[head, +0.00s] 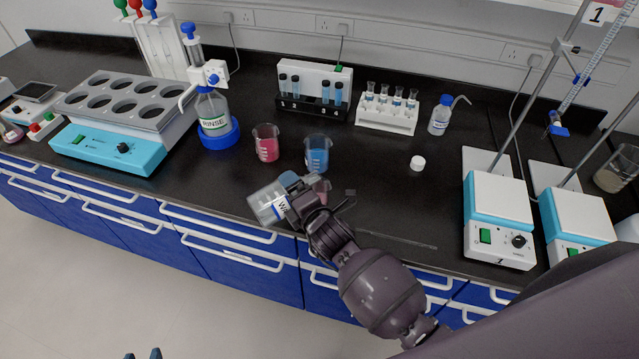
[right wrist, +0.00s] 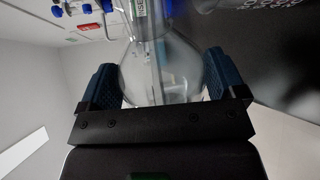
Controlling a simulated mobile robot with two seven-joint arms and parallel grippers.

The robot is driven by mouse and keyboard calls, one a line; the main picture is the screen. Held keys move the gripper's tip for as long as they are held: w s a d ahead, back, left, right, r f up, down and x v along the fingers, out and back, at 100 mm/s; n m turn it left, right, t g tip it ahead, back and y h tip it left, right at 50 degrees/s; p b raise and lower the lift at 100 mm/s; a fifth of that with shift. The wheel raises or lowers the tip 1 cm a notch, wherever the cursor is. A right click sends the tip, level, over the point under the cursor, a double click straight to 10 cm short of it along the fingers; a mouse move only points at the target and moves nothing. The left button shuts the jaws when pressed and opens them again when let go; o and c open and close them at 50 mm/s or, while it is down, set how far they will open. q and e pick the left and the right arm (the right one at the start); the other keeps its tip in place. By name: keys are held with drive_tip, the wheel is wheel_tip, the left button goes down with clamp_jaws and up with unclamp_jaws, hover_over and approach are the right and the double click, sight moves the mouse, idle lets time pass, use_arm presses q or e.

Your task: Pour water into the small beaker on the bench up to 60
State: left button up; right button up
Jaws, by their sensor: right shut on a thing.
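My right gripper (head: 308,207) is shut on a clear bottle (head: 266,204) with a white and blue label, only partly readable as "WA". The bottle is strongly tilted over the bench's front edge, its base to the left. In the right wrist view the clear glass bottle (right wrist: 160,80) sits between both fingers of the gripper (right wrist: 160,88). A small beaker (head: 323,187) with a pinkish tint stands just right of the bottle, partly hidden by my gripper. Its level and marks cannot be read. My left gripper (head: 142,355) shows only two separated fingertips at the bottom edge, empty.
Beakers with pink liquid (head: 266,148) and blue liquid (head: 318,157) stand close behind. A white cap (head: 418,162) lies to the right.

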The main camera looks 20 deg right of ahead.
drive_tip(key=shift+r+m, duration=0.4)
drive_tip(key=shift+r, duration=0.05)
idle(1.8)
